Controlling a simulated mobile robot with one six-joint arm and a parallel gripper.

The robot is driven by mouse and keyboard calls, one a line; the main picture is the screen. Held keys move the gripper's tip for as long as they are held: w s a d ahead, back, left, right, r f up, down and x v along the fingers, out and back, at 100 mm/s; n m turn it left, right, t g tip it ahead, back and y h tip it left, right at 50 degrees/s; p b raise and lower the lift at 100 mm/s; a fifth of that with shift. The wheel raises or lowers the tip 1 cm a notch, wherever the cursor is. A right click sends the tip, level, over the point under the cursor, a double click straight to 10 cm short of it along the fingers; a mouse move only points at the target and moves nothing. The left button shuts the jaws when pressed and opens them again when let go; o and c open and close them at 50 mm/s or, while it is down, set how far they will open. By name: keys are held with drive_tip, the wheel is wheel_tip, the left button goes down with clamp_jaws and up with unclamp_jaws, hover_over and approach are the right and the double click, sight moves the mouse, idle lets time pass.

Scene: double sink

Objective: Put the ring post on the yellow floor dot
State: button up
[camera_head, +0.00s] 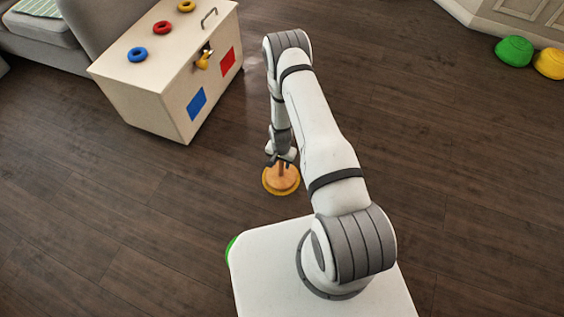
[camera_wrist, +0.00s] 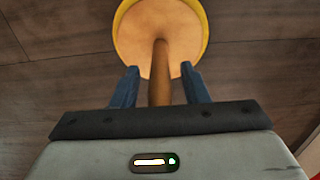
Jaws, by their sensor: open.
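The ring post is a wooden peg on a round, light-wood base (camera_head: 282,176), standing on the floor in front of my base. The yellow floor dot (camera_head: 268,188) shows as a yellow rim around the post's base. In the wrist view the post (camera_wrist: 160,85) rises between my fingers, and the yellow rim (camera_wrist: 118,22) edges its round base (camera_wrist: 135,35). My gripper (camera_head: 281,161) is open around the peg, with one finger on each side. In the wrist view, my gripper (camera_wrist: 160,68) shows a gap between each fingertip and the peg.
A cream toy chest (camera_head: 140,80) stands at upper left with a blue ring (camera_head: 137,55), a red ring (camera_head: 164,27) and a yellow ring (camera_head: 186,6) on its lid. Green (camera_head: 514,51) and yellow (camera_head: 550,63) domes lie at upper right. The floor right of my arm is clear.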

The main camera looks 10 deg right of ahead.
wheel_tip(320, 180, up, 12)
drive_tip(key=p, duration=0.4)
wheel_tip(320, 180, up, 30)
drive_tip(key=s+n, duration=0.3)
drive_tip(key=n, duration=0.1)
drive_tip(key=s+r+n+t, duration=0.1)
drive_tip(key=s+r+n, duration=0.2)
drive_tip(key=s+r, duration=1.3)
drive_tip(key=shift+s+r, duration=0.35)
drive_tip(key=shift+s, duration=0.65)
drive_tip(key=shift+d, duration=0.1)
